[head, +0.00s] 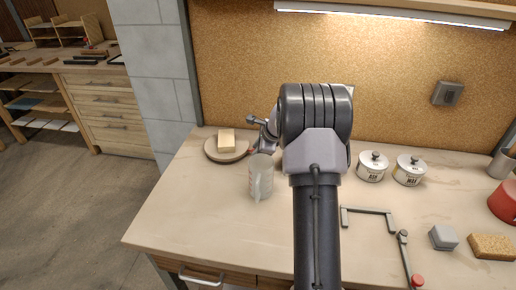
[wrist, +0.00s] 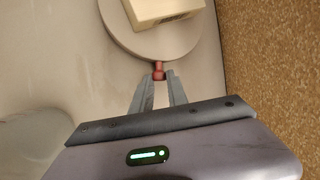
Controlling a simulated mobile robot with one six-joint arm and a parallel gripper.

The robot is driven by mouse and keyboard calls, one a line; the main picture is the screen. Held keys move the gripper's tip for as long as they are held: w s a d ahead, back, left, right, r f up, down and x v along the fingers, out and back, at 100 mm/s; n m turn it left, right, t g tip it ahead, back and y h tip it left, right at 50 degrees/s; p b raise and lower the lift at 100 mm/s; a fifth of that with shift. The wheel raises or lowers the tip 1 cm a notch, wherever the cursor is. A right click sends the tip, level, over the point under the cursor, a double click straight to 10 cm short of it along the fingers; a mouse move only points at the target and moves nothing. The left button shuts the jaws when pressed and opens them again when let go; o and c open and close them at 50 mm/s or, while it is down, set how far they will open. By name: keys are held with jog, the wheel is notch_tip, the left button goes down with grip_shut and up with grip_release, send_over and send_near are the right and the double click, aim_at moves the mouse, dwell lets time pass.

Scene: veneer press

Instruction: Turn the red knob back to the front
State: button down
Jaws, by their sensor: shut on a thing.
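The red knob (wrist: 159,70) sticks out from the rim of a round grey plate (wrist: 180,46) in the wrist view. My gripper (wrist: 158,78) is shut on the knob, with a fingertip on each side of it. A cream block (wrist: 160,8) lies on the plate. In the head view the plate (head: 210,153) is at the back left of the bench with the block (head: 226,138) on it. The knob (head: 251,151) shows there as a small red spot on the plate's right side. My arm and wrist hide much of the gripper in that view.
A clear jug (head: 259,181) stands just in front of my gripper. The bench's front left is clear.

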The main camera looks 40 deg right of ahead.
jog(key=c, duration=1.6)
grip_release()
jog(key=p+v, duration=0.5)
jog(key=v, duration=1.2)
jog(key=shift+s+p, duration=0.2)
jog(key=shift+p, duration=0.1)
